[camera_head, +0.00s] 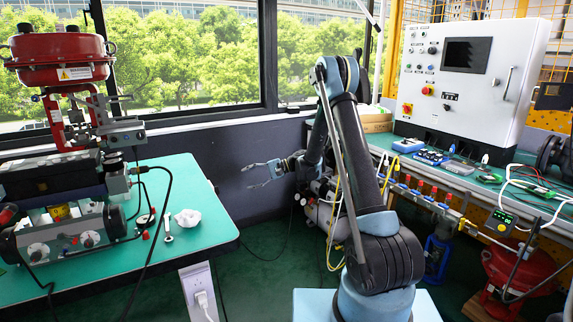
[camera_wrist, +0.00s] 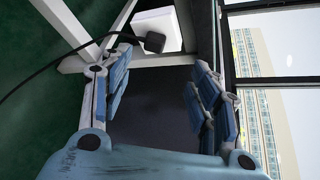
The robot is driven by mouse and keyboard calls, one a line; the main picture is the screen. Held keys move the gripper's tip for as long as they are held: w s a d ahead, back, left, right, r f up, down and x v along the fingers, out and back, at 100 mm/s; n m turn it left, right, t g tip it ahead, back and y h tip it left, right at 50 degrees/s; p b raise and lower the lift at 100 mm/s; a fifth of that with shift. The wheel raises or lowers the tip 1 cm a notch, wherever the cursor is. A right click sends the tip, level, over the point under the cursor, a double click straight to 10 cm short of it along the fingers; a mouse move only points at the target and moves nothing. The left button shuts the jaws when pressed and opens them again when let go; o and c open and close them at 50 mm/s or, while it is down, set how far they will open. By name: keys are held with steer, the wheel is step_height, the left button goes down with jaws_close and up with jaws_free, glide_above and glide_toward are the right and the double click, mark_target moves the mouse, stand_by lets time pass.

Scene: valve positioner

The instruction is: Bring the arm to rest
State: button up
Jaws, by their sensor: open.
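My gripper (camera_head: 262,173) is open and empty in the head view. It points left, in the gap between the two tables, in front of the dark wall below the window. My arm rises from its base, bends at the top and comes down to the gripper. In the wrist view the two blue-padded fingers of my gripper (camera_wrist: 160,95) stand wide apart with nothing between them. Behind them are the dark wall and a white box with a black plug.
A green table (camera_head: 215,238) with a red-topped valve assembly (camera_head: 60,62) stands left. A right-hand bench (camera_head: 468,182) carries a control cabinet (camera_head: 470,75), small devices and cables. A white socket post (camera_head: 200,285) stands at the left table's front. Pipes and hoses run below the right bench.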

steer(key=s+d+r+n+t+h, duration=0.1)
steer(key=s+d+r+t+h, duration=0.15)
steer(key=s+d+r, duration=0.55)
steer(key=s+d+r+t+h, duration=0.1)
steer(key=s+d+r+h, duration=0.3)
steer(key=s+d, duration=0.65)
steer(key=s+d+f+n+h, duration=0.1)
steer(key=s+d+f+h, duration=0.3)
steer(key=s+d, duration=0.7)
steer(key=s+d+f+n+t+h, duration=0.1)
steer(key=s+d+f+h, duration=0.3)
steer(key=s+d, duration=0.6)
steer(key=s, duration=0.2)
steer(key=shift+s+d, duration=0.3)
steer(key=shift+d, duration=0.05)
steer(key=shift+f, duration=0.1)
steer(key=shift+w+f, duration=0.2)
steer(key=shift+w, duration=0.25)
